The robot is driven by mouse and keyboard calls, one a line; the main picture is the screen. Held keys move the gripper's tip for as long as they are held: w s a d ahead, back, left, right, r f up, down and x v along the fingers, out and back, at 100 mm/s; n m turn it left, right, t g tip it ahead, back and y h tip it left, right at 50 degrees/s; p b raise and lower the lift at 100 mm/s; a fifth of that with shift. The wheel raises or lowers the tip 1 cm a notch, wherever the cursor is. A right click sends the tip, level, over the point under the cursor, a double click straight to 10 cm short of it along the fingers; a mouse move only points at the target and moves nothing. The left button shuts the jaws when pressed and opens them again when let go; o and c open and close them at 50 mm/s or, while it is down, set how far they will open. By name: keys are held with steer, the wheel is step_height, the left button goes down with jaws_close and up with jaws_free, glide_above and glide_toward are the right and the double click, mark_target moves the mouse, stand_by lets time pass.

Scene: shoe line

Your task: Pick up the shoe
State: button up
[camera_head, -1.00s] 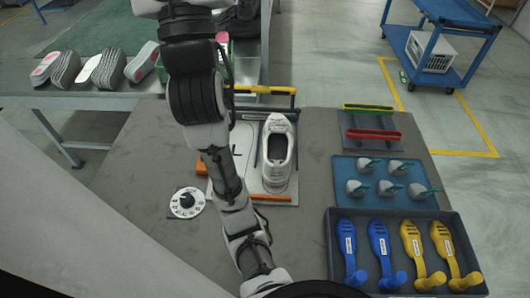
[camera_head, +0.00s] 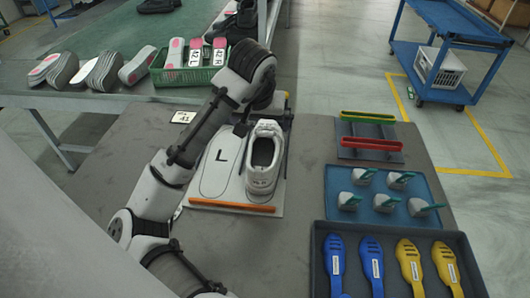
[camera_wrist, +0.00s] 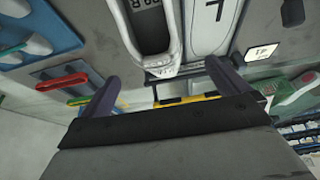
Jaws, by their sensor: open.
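A white shoe (camera_head: 264,160) stands on the right half of a light board (camera_head: 222,165) with an L-marked foot outline beside it. An orange bar (camera_head: 232,206) runs along the board's front edge. In the wrist view the shoe (camera_wrist: 174,40) is at the top centre, cut off by the frame edge. My gripper (camera_wrist: 165,85) is open, its two dark fingers spread on either side below the shoe's near end. Nothing is between the fingers.
A blue tray (camera_head: 376,219) of shoe-shaped pieces and a dark tray (camera_head: 320,290) of blue and yellow pieces lie at right. A rack with green and red bars (camera_head: 371,144) stands behind them. A green basket (camera_head: 187,77) and insoles sit on the back table.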

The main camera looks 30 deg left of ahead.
mark_target(262, 135)
steer(key=x, duration=0.6)
steer(key=shift+w+f, duration=0.15)
steer(key=shift+f, duration=0.05)
steer(key=shift+d+p+x, duration=0.2)
steer(key=shift+p+x, duration=0.25)
steer(key=shift+x, duration=0.85)
steer(key=shift+d+p+x, duration=0.15)
steer(key=shift+p+x, duration=0.3)
steer(key=shift+x, duration=0.85)
steer(key=shift+c, duration=0.4)
steer(key=c, duration=1)
